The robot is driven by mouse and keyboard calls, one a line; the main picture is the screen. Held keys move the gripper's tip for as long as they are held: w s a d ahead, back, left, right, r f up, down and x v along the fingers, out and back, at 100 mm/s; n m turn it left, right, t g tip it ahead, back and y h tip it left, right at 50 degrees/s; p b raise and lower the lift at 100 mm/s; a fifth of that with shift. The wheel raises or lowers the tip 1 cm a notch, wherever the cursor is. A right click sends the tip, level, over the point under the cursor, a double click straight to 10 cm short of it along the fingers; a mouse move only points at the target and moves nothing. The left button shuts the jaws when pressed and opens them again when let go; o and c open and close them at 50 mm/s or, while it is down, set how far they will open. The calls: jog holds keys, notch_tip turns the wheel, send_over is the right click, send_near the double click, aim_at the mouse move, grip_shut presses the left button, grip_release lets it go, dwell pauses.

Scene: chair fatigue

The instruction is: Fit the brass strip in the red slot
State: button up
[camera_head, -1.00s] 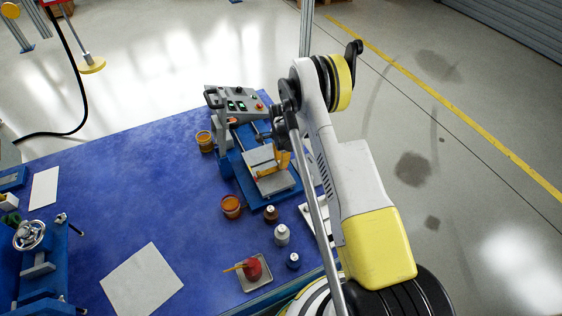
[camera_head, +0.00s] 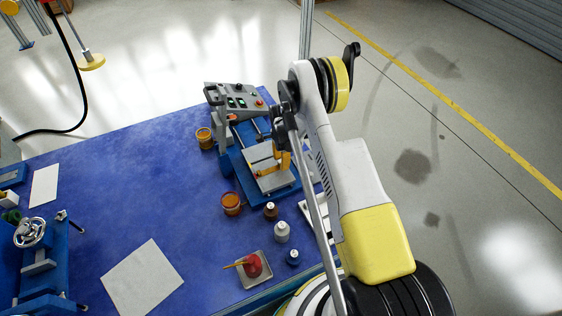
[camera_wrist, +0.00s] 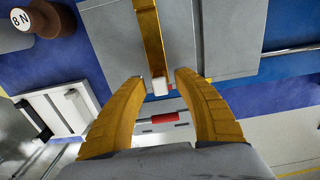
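My gripper (camera_wrist: 160,77) has two curved yellow fingers spread apart in the wrist view. A long yellow-brass strip (camera_wrist: 149,38) runs over a grey plate from the top edge toward the gap between the fingertips. Its near end carries a small white block, with space showing on both sides. A small red piece (camera_wrist: 166,118) on a pale block shows further down between the fingers; I cannot tell whether it is the slot. In the head view, my gripper hangs over the blue fixture (camera_head: 285,191) with grey plates, partly hidden by my arm.
A control box (camera_head: 238,101) stands behind the fixture. A blue handwheel device (camera_head: 38,260) is at left. The blue tabletop's middle is clear except for a white sheet (camera_head: 142,278).

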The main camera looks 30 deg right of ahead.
notch_tip(320, 180, up, 12)
dwell(0.5)
dwell(0.3)
jog(key=s+a+r+n+t, duration=0.1)
jog(key=s+a+r+n, duration=0.15)
jog(key=r, duration=0.55)
jog(key=s+a+r+n+t, duration=0.1)
jog(key=s+a+r+n, duration=0.15)
jog(key=r, duration=0.55)
jog(key=s+a+r+n+t, duration=0.1)
jog(key=s+a+r+n, duration=0.15)
jog(key=r, duration=0.55)
jog(key=s+a+r+n+t, duration=0.2)
jog(key=s+n, duration=0.3)
jog(key=s, duration=0.5)
jog(key=s+a+r+n+t, duration=0.2)
jog(key=s+r+n, duration=0.3)
jog(key=s, duration=0.6)
jog(key=shift+a, duration=0.8)
